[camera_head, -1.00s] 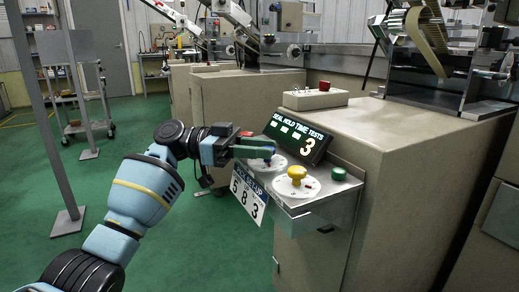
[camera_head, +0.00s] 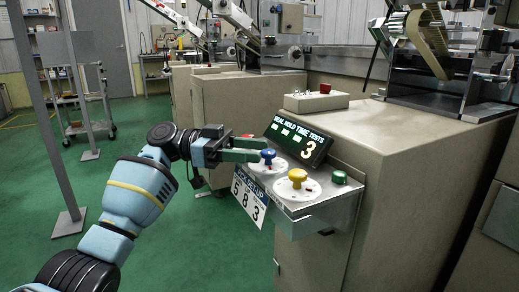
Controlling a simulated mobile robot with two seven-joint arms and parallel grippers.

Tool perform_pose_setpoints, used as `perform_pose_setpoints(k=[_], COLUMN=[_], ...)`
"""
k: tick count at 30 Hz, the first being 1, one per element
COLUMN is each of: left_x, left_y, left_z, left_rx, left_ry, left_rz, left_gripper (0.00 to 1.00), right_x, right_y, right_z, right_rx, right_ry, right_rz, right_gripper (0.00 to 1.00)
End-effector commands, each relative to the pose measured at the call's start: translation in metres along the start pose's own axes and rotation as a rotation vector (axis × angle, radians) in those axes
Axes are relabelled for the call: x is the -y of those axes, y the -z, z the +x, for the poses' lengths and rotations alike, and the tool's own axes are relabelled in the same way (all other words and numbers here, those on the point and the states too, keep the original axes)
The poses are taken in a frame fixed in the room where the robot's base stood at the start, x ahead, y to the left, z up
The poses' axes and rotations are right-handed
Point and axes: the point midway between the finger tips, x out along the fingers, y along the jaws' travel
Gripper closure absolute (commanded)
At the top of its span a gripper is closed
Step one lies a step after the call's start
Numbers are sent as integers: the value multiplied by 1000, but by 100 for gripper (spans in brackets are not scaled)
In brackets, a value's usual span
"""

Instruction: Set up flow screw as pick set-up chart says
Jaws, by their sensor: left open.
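The pick set-up chart (camera_head: 249,200) is a white and blue card reading 5 8 3, hanging at the front left of a metal shelf. On the shelf a blue knob (camera_head: 268,154) stands on a white dial, and a yellow knob (camera_head: 297,176) stands on a second white dial nearer me. I cannot tell which knob is the flow screw, and the dial marks are too small to read. My left gripper (camera_head: 260,149) is open, its green fingers just left of the blue knob; I cannot tell whether they touch it. My right gripper is not in view.
A green button (camera_head: 339,177) sits right of the yellow knob. A display (camera_head: 297,138) behind the dials reads SEAL HOLD TIME TESTS and 3. A control box with a red button (camera_head: 325,88) sits on the cabinet (camera_head: 400,140).

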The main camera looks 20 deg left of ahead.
Motion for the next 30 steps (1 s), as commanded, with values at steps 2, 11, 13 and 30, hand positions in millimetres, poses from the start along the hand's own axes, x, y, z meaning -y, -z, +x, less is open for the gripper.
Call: perform_pose_setpoints(k=[2,11,13,30], left_x=[0,0,0,0], left_y=[1,1,1,1], left_z=[-15,-52,-55,-57], left_rx=[-1,-1,-2,-1], left_ry=[3,1,0,0], left_rz=[-1,0,1,1], left_gripper=[51,51,51,64], right_x=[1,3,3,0], right_y=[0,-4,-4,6], right_z=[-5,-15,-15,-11], right_rx=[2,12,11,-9], right_ry=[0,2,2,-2], right_rz=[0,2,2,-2], right_gripper=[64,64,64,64])
